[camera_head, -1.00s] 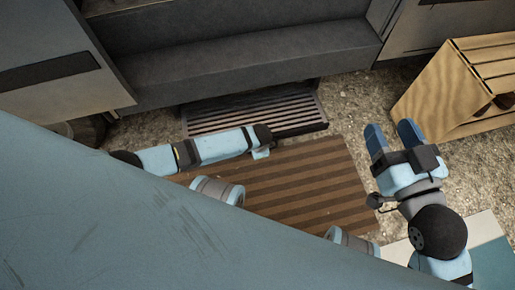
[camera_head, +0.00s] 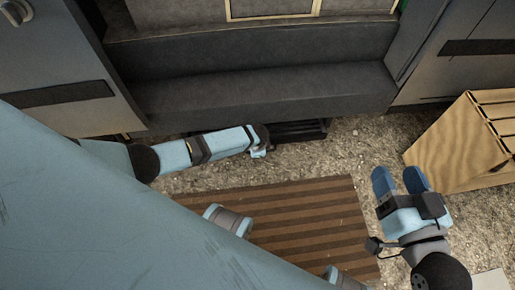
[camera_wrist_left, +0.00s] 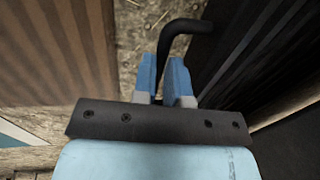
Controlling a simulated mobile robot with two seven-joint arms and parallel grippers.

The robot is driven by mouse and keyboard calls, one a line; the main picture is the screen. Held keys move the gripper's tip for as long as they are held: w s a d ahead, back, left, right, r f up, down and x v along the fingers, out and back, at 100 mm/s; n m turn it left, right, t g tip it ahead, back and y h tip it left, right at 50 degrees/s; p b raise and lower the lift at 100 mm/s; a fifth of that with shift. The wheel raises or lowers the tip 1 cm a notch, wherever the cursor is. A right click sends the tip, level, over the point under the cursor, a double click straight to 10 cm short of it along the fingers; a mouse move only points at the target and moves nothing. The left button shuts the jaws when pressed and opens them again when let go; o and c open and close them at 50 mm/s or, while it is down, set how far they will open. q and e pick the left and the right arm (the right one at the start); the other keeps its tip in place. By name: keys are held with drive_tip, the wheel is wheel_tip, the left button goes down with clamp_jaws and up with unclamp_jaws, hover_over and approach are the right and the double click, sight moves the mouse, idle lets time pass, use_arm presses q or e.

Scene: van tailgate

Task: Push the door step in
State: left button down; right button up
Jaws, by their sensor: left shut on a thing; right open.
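The door step (camera_head: 299,130) is a dark slatted step under the van's sill. In the head view only a narrow strip of it shows, right of my left forearm, which hides the rest. In the left wrist view its dark ribbed surface (camera_wrist_left: 240,45) is at the right. My left gripper (camera_wrist_left: 167,75) is shut on a bent black bar (camera_wrist_left: 180,27), which rises beyond the fingertips and curves right toward the step. In the head view the left gripper's fingers are mostly hidden at the step's front edge. My right gripper (camera_head: 399,180) is open and empty above the gravel.
A brown striped mat (camera_head: 310,215) lies on the gravel (camera_head: 350,150) in front of the step. A slatted wooden crate (camera_head: 450,150) stands at the right, beyond my right gripper. The grey van sill (camera_head: 260,95) runs above the step.

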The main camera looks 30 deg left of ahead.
use_arm(q)
drive_tip(key=c, duration=1.6)
unclamp_jaws()
drive_tip(key=o, duration=0.4)
drive_tip(key=shift+s, duration=0.1)
drive_tip(key=shift+o, duration=0.2)
use_arm(e)
drive_tip(key=shift+s, duration=0.15)
use_arm(q)
drive_tip(key=shift+r, duration=0.15)
wheel_tip(320, 180, up, 13)
drive_tip(key=s+d+p, duration=0.1)
drive_tip(key=s+p, duration=0.1)
drive_tip(key=p, duration=0.5)
drive_tip(key=shift+d+r+p, duration=0.15)
drive_tip(key=shift+d+p, duration=0.1)
drive_tip(key=shift+p, duration=0.05)
use_arm(e)
wheel_tip(320, 180, up, 10)
drive_tip(key=m+t, duration=0.1)
drive_tip(key=t, duration=0.3)
drive_tip(key=shift+s+d, duration=0.25)
drive_tip(key=shift+d, duration=0.15)
